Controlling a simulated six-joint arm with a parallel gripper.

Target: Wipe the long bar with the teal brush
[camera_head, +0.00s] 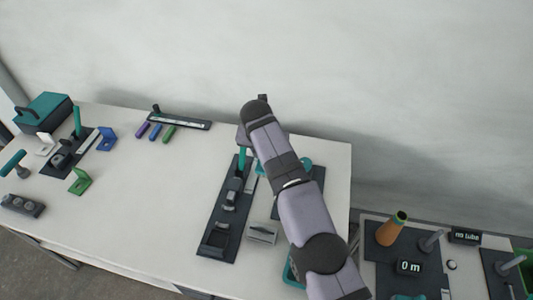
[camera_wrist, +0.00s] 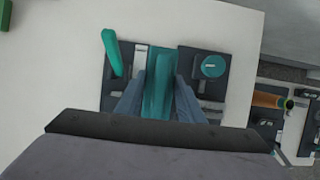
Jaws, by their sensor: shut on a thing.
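My gripper (camera_wrist: 158,95) shows in the wrist view with its two grey-blue fingers shut on a teal piece, the teal brush (camera_wrist: 158,75). The brush's lower end and any bristles cannot be made out. In the head view my arm hides most of the gripper and brush, above the right part of the table. A long dark bar with a pale strip (camera_head: 182,121) lies at the back of the table, away from the gripper. A pale metal strip (camera_wrist: 140,58) lies just left of the brush in the wrist view. I cannot tell which is the long bar, or whether the brush touches anything.
A long dark plate (camera_head: 216,240) carries clamps and an upright teal handle (camera_head: 242,158), close left of my gripper. A dark plate with a teal round knob (camera_wrist: 213,66) is to the right. Purple, blue and green pieces (camera_head: 155,132) lie farther left. The table's middle is clear.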

